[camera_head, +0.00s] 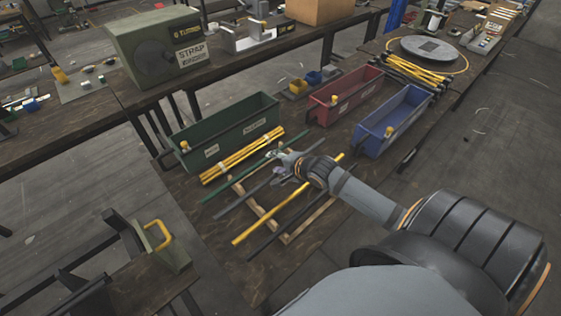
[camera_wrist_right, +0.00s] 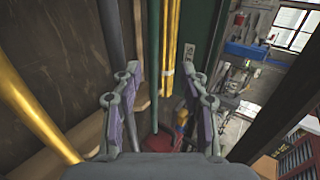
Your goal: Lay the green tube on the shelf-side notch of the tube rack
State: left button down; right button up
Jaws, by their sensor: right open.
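The green tube (camera_head: 232,186) lies across the wooden tube rack (camera_head: 262,212), on the side by the green bin, in the head view. In the right wrist view the green tube (camera_wrist_right: 154,55) runs between the two spread fingers of my right gripper (camera_wrist_right: 163,88), with space on both sides. The gripper is open; whether the tube is within finger depth cannot be told. A dark tube (camera_head: 240,197), a yellow tube (camera_head: 280,206) and another dark tube (camera_head: 290,226) also lie across the rack. My left gripper is not in view.
A yellow tube bundle (camera_head: 240,157) lies beside the green bin (camera_head: 222,133). Red (camera_head: 345,96) and blue (camera_head: 392,121) bins stand behind the rack. A strap machine (camera_head: 155,48) stands on the upper table. A green device with a yellow handle (camera_head: 165,247) is at lower left.

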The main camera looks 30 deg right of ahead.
jog(key=shift+a+v, duration=0.1)
jog(key=shift+v, duration=0.9)
jog(key=shift+a+v, duration=0.15)
jog(key=shift+v, duration=0.8)
jog(key=shift+d, duration=0.1)
